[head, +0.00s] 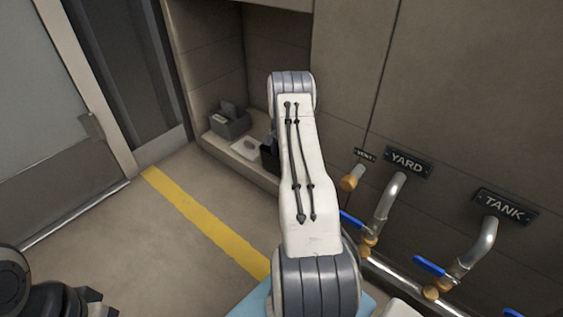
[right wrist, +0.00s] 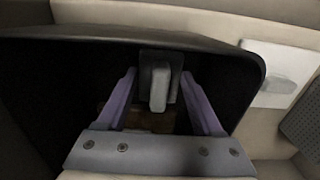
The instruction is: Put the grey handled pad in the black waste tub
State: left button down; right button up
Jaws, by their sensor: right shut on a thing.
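The grey handled pad (right wrist: 160,85), a light grey handle on a dark base, is between the purple fingers of my right gripper (right wrist: 160,80) in the right wrist view. My right gripper is shut on it. The pad and fingers are over or inside the opening of the black waste tub (right wrist: 235,62); its depth there is hard to tell. In the head view only a dark sliver of the tub (head: 268,156) shows beside my right arm, which hides the gripper and pad. My left gripper (head: 92,303) is at the lower left, cut off by the frame and empty as far as visible.
A white tray (head: 245,154) with a small grey item lies left of the tub on the ledge. A grey box (head: 230,123) stands behind it. Pipes with blue-levered valves (head: 430,266) stick out from the wall at right. The floor by the yellow stripe (head: 200,215) is clear.

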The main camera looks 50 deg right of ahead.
jog(key=o, duration=1.2)
